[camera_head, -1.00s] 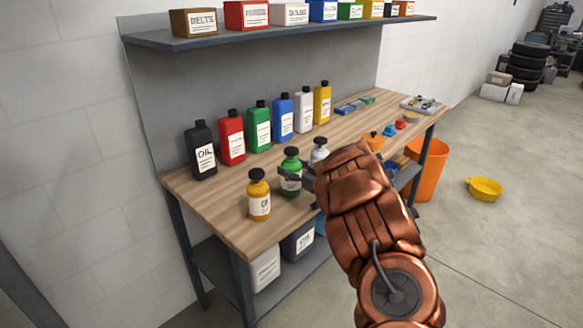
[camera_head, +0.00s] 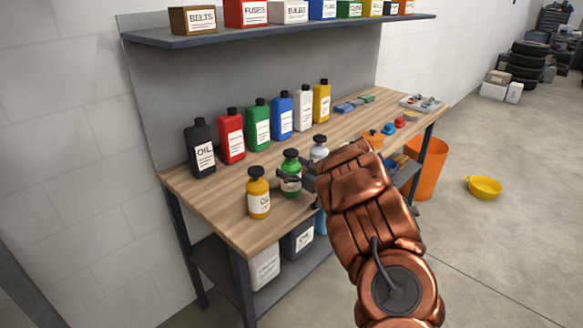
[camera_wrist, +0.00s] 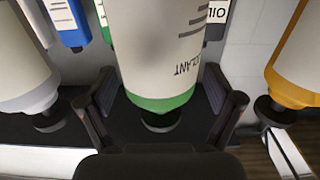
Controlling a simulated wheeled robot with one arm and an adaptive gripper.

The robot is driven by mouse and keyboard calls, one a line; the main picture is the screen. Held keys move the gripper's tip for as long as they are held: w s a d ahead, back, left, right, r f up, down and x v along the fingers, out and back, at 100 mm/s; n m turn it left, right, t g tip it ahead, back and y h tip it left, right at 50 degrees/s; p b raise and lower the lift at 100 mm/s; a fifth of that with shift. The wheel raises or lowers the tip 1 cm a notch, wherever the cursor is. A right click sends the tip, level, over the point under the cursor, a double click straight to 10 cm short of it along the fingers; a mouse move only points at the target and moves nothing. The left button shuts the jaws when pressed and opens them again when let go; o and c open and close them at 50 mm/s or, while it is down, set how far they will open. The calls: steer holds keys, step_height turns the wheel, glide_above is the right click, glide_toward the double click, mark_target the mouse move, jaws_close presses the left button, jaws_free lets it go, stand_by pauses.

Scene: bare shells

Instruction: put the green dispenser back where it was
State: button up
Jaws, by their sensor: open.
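The green dispenser (camera_head: 291,163), with a black cap and white label, stands upright near the front of the wooden bench (camera_head: 215,200). It is between a yellow dispenser (camera_head: 258,196) and a pale grey-white dispenser (camera_head: 319,148). In the wrist view, which looks upside down, the green dispenser (camera_wrist: 160,50) lies between the two fingers of my gripper (camera_wrist: 162,100). The fingers are open, one on each side, with a visible gap to it. In the head view my copper arm hides part of the gripper and the bench to the right.
Black, red, green, blue, white and yellow bottles line the back of the bench, among them a green bottle (camera_head: 257,125). A shelf (camera_head: 150,40) with labelled boxes hangs above. An orange bin (camera_head: 428,165) stands beyond the bench. Bare bench lies left of the yellow dispenser.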

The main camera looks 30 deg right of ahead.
steer(key=shift+a+f, duration=0.1)
steer(key=shift+f, duration=0.3)
steer(key=shift+r, duration=0.25)
steer(key=shift+s+r, duration=0.15)
steer(key=b+v, duration=0.2)
steer(key=v, duration=0.9)
steer(key=shift+s+d+r, duration=0.25)
steer(key=shift+s+r, duration=0.05)
steer(key=shift+r, duration=0.05)
